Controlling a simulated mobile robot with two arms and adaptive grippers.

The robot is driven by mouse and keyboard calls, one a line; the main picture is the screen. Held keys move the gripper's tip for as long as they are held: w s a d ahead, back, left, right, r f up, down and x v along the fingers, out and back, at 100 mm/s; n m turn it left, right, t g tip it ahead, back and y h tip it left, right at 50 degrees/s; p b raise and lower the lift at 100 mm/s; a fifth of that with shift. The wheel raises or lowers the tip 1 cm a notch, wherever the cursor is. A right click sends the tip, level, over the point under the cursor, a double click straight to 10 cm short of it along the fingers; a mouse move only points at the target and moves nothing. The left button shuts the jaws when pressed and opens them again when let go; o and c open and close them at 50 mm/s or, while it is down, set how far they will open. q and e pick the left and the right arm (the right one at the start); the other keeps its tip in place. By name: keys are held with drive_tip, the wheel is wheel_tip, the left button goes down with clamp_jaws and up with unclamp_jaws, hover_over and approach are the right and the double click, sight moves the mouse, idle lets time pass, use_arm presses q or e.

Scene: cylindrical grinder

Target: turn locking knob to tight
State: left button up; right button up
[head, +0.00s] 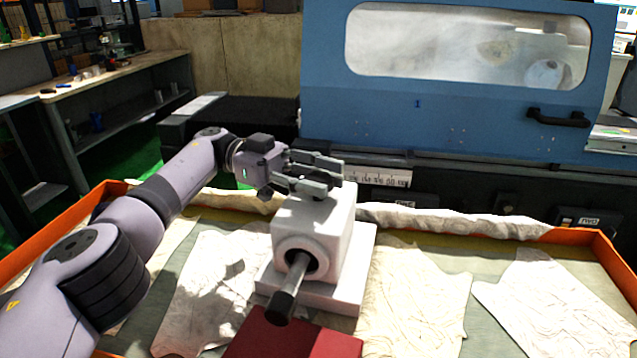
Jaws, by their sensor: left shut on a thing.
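The locking knob (317,184) is a small dark knob on top of a white block-shaped housing (318,225). My left gripper (318,175) reaches in from the left, with its fingers around the knob, shut on it. The fingers hide part of the knob, so its exact angle cannot be told. A metal shaft with a black end (288,292) sticks out of the round opening in the front of the housing. My right gripper is not in view.
The housing stands on a white base (350,290) on an orange-edged table (588,240) with pale cloths (415,300). A red block (290,338) lies in front. Behind stands the blue grinder cover (440,125) with a black handle (558,118). A workbench is at far left.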

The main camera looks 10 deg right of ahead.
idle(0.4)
use_arm(q)
drive_tip(key=o, duration=1.2)
drive_tip(key=shift+c, duration=0.2)
